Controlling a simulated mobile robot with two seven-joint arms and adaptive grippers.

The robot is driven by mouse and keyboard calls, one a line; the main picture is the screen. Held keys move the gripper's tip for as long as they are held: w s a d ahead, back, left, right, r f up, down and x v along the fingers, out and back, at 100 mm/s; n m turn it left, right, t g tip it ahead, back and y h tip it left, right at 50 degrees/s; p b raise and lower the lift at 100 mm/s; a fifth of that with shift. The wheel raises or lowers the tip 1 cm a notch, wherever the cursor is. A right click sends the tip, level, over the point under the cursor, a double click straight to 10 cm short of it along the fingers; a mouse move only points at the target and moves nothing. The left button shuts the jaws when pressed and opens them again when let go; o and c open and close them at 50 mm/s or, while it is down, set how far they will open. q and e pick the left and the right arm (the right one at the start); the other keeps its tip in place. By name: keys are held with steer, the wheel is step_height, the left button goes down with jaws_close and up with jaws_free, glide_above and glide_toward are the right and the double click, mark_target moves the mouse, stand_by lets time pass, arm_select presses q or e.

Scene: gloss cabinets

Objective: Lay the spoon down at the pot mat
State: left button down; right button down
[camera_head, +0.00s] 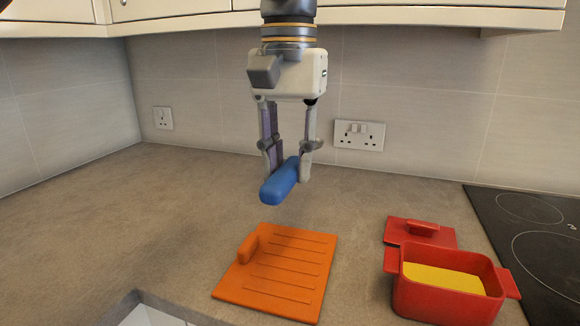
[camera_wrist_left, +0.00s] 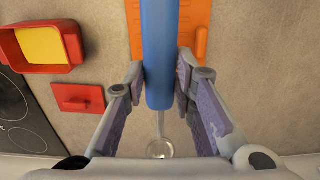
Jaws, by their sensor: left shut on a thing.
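The spoon (camera_head: 274,188) has a thick blue handle. In the left wrist view the handle (camera_wrist_left: 159,50) runs up between the fingers, and a thin stem leads to a shiny round bowl (camera_wrist_left: 159,149) near the palm side. My left gripper (camera_head: 287,166) is shut on the handle and holds the spoon in the air, above and behind the pot mat. The orange pot mat (camera_head: 290,262) lies flat on the worktop with grooves and a raised grip at its left. In the left wrist view the mat (camera_wrist_left: 200,14) is partly hidden behind the handle. The spoon's bowl is hidden in the head view.
A red pot (camera_head: 440,305) with yellow contents stands right of the mat, its red lid (camera_head: 419,232) lying behind it. A black hob (camera_head: 535,225) is at the far right. The worktop (camera_head: 150,220) left of the mat is clear. Wall cabinets (camera_head: 190,15) hang above.

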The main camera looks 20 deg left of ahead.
arm_select(q)
steer(key=shift+s+d+r, duration=0.1)
steer(key=shift+s+r, duration=0.05)
steer(key=shift+s, duration=0.25)
step_height(320, 180, down, 16)
steer(key=shift+w+r, duration=0.1)
steer(key=shift+r, duration=0.1)
arm_select(e)
steer(key=shift+s, duration=0.25)
stand_by(0.5)
arm_select(q)
steer(key=c, duration=0.8)
jaws_free()
steer(key=shift+o, duration=0.2)
steer(key=shift+r, duration=0.1)
step_height(320, 180, up, 7)
